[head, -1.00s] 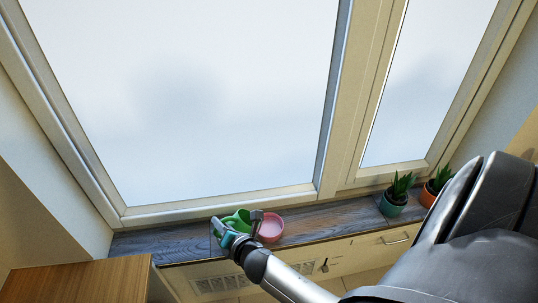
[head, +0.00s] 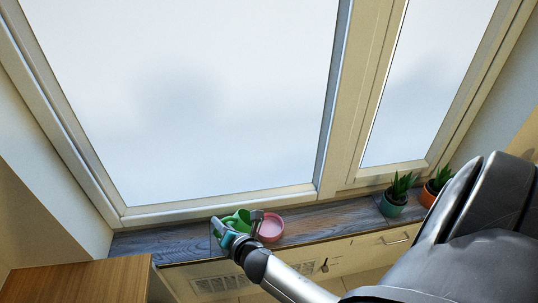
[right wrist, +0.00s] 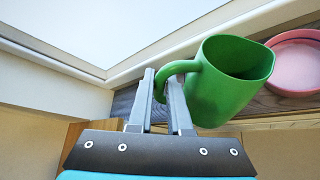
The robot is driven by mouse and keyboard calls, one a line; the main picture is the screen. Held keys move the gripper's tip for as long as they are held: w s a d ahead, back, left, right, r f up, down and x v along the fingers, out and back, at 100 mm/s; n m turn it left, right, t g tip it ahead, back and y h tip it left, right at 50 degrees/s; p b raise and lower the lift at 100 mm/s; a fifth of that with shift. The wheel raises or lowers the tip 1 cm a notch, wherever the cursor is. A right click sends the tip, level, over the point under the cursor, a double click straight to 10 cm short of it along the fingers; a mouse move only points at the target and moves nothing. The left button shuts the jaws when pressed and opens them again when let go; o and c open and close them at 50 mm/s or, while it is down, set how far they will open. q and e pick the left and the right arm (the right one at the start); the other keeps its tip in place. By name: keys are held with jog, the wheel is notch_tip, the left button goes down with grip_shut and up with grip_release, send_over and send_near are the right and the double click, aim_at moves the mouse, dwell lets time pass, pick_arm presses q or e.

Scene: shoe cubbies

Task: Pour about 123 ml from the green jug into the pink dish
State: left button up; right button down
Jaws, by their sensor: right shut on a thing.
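The green jug (right wrist: 222,88) is held by its handle and shows large in the right wrist view, its mouth tilted toward the pink dish. My right gripper (right wrist: 163,84) is shut on the jug's handle. In the head view the jug (head: 236,221) is partly hidden behind my right gripper (head: 236,228). The pink dish (right wrist: 297,68) is right of the jug and holds a pale pink surface; I cannot tell if it is liquid. In the head view the dish (head: 270,230) stands on the sill. No stream shows between them. My left gripper is not in view.
The grey wooden windowsill (head: 330,222) runs below a large window. A plant in a teal pot (head: 393,206) and one in an orange pot (head: 429,196) stand to the right. Drawers with a handle (head: 396,238) are below the sill. A wooden cabinet top (head: 75,281) is at left.

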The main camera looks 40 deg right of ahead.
dwell(0.8)
